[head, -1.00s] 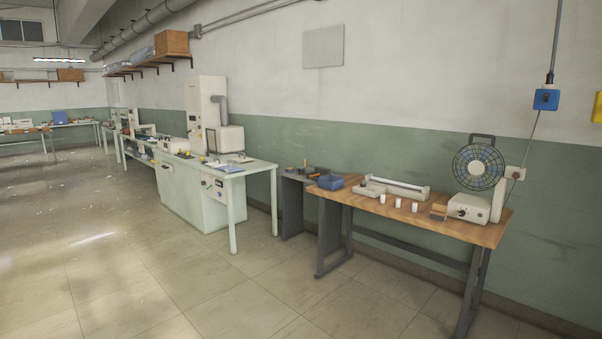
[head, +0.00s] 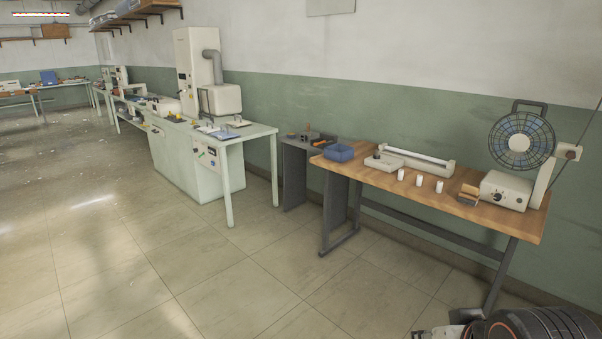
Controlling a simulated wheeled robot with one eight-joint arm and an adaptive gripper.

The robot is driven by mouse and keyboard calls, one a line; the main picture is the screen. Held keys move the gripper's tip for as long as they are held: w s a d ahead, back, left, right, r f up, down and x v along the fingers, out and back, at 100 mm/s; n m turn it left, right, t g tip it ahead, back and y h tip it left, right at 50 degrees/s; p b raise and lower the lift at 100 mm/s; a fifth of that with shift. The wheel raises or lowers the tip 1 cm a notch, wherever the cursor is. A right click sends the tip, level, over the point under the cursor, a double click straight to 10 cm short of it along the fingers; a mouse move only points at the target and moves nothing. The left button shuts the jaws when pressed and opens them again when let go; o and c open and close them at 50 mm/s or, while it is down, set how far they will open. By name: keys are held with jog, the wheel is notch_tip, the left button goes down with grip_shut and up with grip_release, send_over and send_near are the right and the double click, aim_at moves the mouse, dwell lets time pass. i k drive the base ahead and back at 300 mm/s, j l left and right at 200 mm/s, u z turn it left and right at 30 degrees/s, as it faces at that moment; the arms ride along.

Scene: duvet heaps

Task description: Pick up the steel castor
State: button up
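I cannot make out a steel castor for certain; the small items on the benches are too small to tell. Several small objects, one of them orange (head: 320,143), sit on the low grey stand (head: 294,170) between the two benches. Part of my arm shows at the bottom right corner, dark with an orange ring. The end of it, which seems to be my gripper (head: 432,333), is cut off by the lower edge, so its fingers cannot be read. It is over the floor in front of the wooden bench, apart from the objects.
The wooden bench (head: 465,214) holds a blue bin (head: 339,152), a pale instrument (head: 412,161), several white cups (head: 420,181), a fan (head: 522,139) and a control box (head: 507,191). A pale green bench (head: 250,132) stands left. The tiled floor (head: 190,270) is open.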

aim_at(304, 137)
jog(key=i+u, duration=0.1)
jog(key=i, duration=1.1)
jog(key=i+l+u, duration=0.1)
jog(key=i, duration=1.05)
